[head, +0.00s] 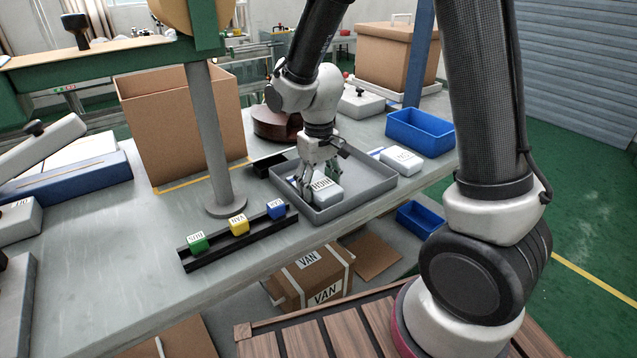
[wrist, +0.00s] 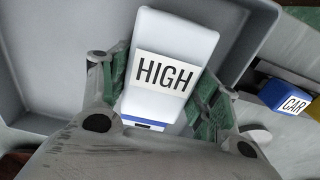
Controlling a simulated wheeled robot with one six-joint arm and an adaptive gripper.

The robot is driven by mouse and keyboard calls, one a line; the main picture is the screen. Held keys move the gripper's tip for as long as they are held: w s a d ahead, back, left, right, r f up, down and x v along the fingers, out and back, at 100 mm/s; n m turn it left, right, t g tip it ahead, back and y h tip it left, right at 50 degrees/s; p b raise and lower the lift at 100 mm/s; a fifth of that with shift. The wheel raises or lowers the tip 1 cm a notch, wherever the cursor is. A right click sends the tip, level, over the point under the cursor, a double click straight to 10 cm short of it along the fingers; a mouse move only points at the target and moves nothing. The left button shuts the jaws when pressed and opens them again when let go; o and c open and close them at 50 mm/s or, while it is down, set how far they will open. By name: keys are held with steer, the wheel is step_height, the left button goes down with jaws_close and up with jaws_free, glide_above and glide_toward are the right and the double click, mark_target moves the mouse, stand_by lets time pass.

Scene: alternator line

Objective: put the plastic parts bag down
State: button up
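No plastic bag can be made out in either view. A white block with a blue lower end and a "HIGH" label (head: 325,186) is at the grey tray (head: 352,204), inside its rim in the head view. It fills the middle of the wrist view (wrist: 166,68). My gripper (head: 318,181) points down, with one finger on each side of the block. In the wrist view, the fingers (wrist: 162,92) lie against both its sides, so the gripper looks shut on it. Whether the block's underside touches the tray floor is hidden.
Green, yellow (head: 238,225) and blue labelled cubes stand on a black rail (head: 240,238) left of the tray. A grey post (head: 213,140) rises behind the rail. Another white block (head: 402,160) and a blue bin (head: 420,131) are at right.

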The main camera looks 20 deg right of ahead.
mark_target(319, 182)
steer(key=o, duration=0.4)
steer(key=shift+o, duration=0.2)
step_height(319, 182, up, 12)
steer(key=s+d+r+m+t, duration=0.1)
steer(key=s+d+r, duration=0.3)
steer(key=s+d, duration=0.4)
steer(key=s+d+r+m+t, duration=0.2)
steer(key=s+d+r+t, duration=0.1)
steer(key=s+d, duration=0.5)
steer(key=shift+s+d+r+m, duration=0.15)
steer(key=shift+s+r+m, duration=0.15)
steer(key=shift+s+r, duration=0.7)
steer(key=shift+s+f, duration=0.25)
